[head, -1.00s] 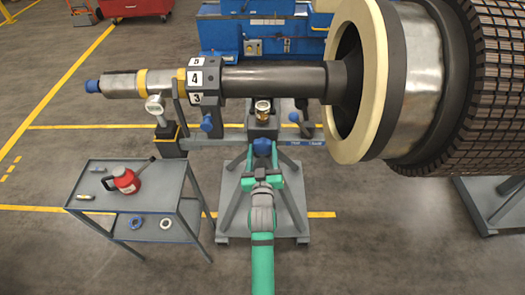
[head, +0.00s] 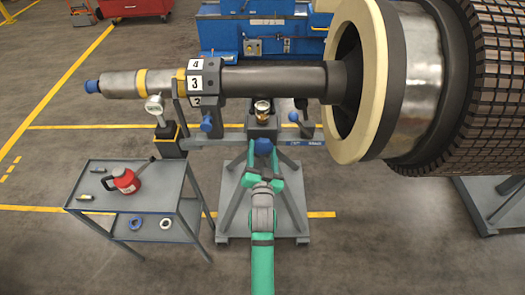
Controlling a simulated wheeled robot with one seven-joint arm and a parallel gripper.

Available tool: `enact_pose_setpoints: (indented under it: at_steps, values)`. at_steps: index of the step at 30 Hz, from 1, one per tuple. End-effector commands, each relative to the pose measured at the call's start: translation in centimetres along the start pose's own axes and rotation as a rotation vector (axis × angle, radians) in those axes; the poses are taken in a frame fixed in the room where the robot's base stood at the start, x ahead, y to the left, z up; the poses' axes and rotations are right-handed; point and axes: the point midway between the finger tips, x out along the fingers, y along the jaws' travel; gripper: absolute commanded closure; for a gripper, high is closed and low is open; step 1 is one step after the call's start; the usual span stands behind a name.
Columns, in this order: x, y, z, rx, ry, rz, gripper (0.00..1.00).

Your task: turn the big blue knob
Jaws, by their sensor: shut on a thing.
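The big blue knob (head: 263,147) is at the front of the stand, below the dark shaft (head: 275,80). My gripper (head: 263,161) reaches up to it from below, shut on the knob. The fingers meet its lower side, and their tips are partly hidden by my green arm and the knob. A dark collar (head: 204,84) on the shaft shows the numbers 4, 3 and 2, with 3 facing front.
A grey cart (head: 185,212) with a red oil can (head: 126,181) is at lower left. The large rotor (head: 425,75) fills the upper right.

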Motion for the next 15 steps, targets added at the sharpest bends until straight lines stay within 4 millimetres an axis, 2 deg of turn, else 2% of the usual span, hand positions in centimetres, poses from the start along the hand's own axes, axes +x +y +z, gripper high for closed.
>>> enact_pose_setpoints:
  at_steps: [6, 15]
  values:
    - [-0.03, 0.11, 0.01, 0.108, 0.000, 0.001, 0.67]
    - [-0.03, 0.12, 0.01, 0.170, 0.000, 0.001, 0.67]
